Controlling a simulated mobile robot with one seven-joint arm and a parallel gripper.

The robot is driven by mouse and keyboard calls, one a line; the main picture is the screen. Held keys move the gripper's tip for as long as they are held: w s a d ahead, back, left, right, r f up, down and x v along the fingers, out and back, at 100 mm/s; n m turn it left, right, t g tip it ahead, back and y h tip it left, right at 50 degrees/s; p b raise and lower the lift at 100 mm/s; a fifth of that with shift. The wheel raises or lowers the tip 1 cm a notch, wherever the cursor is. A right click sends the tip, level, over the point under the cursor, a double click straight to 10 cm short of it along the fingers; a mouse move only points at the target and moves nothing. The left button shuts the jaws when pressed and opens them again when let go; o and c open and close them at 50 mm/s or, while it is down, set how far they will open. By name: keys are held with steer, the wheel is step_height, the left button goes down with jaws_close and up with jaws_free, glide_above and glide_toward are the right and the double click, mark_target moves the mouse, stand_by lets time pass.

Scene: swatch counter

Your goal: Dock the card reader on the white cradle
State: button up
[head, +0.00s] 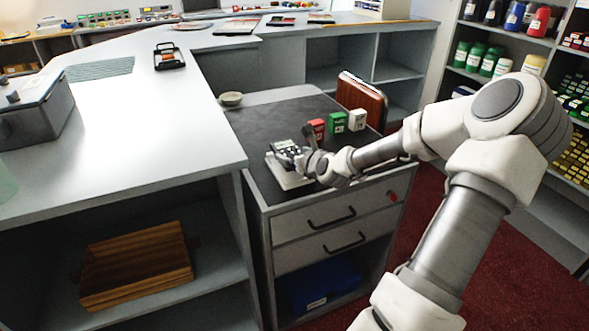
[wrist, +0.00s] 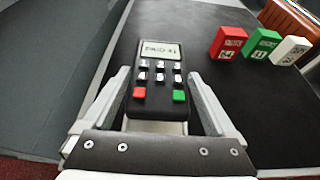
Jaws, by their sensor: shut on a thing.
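The card reader (head: 287,148) is dark, with a pale screen and light keys. In the wrist view the card reader (wrist: 158,75) shows its screen, a red key and a green key, between the two fingers of my gripper (wrist: 160,88). My gripper (head: 303,161) is shut on its sides. The white cradle (head: 289,178) is on the dark top of the drawer cabinet, directly under the reader in the head view. In the wrist view a strip of the cradle (wrist: 158,127) shows below the reader's near end. Whether the reader is fully seated or slightly above cannot be told.
Red (head: 317,128), green (head: 337,121) and white (head: 357,119) number blocks stand right of the cradle, before a brown-faced upright item (head: 361,99). A small bowl (head: 231,99) sits at the back left. The pale counter (head: 150,125) rises on the left.

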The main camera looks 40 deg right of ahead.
step_height(320, 180, down, 4)
steer(key=shift+b, duration=0.9)
steer(key=shift+r, duration=0.1)
steer(key=o, duration=1.4)
steer(key=shift+f, duration=0.2)
steer(key=shift+c, duration=0.2)
steer(key=shift+r, duration=0.1)
